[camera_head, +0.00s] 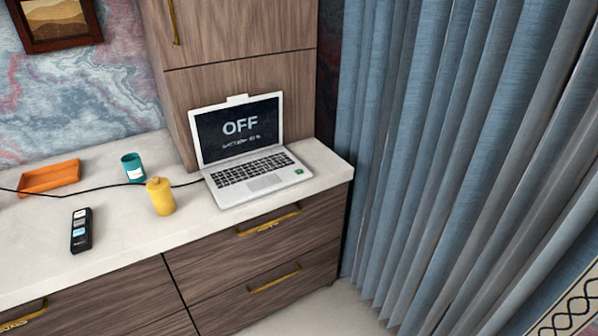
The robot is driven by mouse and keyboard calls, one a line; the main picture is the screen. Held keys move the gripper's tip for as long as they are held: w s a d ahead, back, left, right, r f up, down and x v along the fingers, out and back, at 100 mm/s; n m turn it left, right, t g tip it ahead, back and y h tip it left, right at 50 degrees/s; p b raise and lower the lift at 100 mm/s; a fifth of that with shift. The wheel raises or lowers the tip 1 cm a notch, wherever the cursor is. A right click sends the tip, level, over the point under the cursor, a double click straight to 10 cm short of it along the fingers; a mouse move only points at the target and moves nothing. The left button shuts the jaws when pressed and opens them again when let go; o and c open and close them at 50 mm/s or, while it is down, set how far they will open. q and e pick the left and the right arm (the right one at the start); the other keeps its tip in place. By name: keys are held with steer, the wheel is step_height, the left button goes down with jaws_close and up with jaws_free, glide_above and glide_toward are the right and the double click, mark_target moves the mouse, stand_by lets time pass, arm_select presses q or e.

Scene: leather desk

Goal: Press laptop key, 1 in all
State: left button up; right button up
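A white laptop (262,184) stands open near the right end of the pale countertop, against the wooden cabinet. Its dark screen (239,128) reads "OFF" in large letters, with a smaller battery line below that is hard to read. Its dark keyboard (252,169) faces up and is unobstructed. A small green key or mark (299,171) shows at the front right corner of the laptop base. A black cable runs from the laptop's left side across the counter to the left picture edge. Neither of my grippers is in view.
On the white countertop (125,234), left of the laptop, are a yellow bottle (161,197), a teal cup (133,168), an orange tray (49,178) and a black remote (81,230). Drawers with brass handles lie below. Blue-grey curtains (420,150) hang at the right.

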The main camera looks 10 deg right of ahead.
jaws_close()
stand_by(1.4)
